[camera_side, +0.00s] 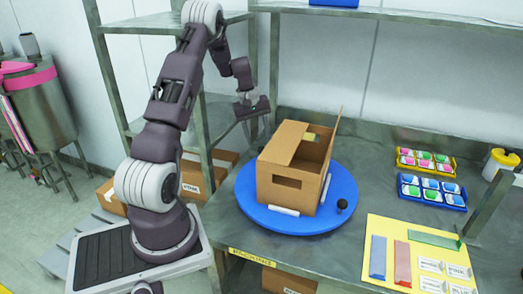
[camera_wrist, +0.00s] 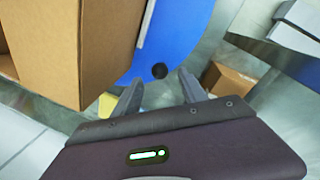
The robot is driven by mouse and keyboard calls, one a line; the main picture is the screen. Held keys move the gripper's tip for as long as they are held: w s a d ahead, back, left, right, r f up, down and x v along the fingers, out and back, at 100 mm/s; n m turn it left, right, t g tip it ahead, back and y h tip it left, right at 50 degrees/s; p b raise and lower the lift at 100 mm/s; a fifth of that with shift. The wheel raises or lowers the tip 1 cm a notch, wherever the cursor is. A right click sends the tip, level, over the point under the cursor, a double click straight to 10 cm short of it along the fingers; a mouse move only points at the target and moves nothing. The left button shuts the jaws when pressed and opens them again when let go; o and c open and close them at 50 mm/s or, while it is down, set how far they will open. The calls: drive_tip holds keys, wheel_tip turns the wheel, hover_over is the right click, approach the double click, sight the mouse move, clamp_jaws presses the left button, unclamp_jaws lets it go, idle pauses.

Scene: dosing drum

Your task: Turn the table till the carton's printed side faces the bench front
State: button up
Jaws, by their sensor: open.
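The brown carton (camera_side: 291,180) stands on the round blue table (camera_side: 262,217), its top open with a flap raised. The side towards the side camera is plain with a hand slot; no print shows. A black knob (camera_side: 342,204) stands near the table's right front rim. My gripper (camera_side: 252,116) is open and empty, above and behind the carton's left. In the wrist view the carton (camera_wrist: 85,45) is at left, and a black knob (camera_wrist: 160,71) on the blue table (camera_wrist: 180,35) appears between my open fingers (camera_wrist: 158,88). I cannot tell whether both views show the same knob.
White strips (camera_side: 284,210) lie at the carton's foot. Yellow (camera_side: 425,162) and blue (camera_side: 432,192) trays of small packs and a yellow board (camera_side: 415,258) are on the bench at right. A metal shelf post (camera_side: 205,120) rises near my arm.

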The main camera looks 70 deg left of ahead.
sight(262, 149)
drive_tip(key=f, duration=0.3)
drive_tip(key=w+f, duration=0.1)
drive_tip(key=f, duration=0.2)
drive_tip(key=shift+w+d, duration=0.1)
drive_tip(key=shift+w, duration=0.05)
clamp_jaws()
idle(1.1)
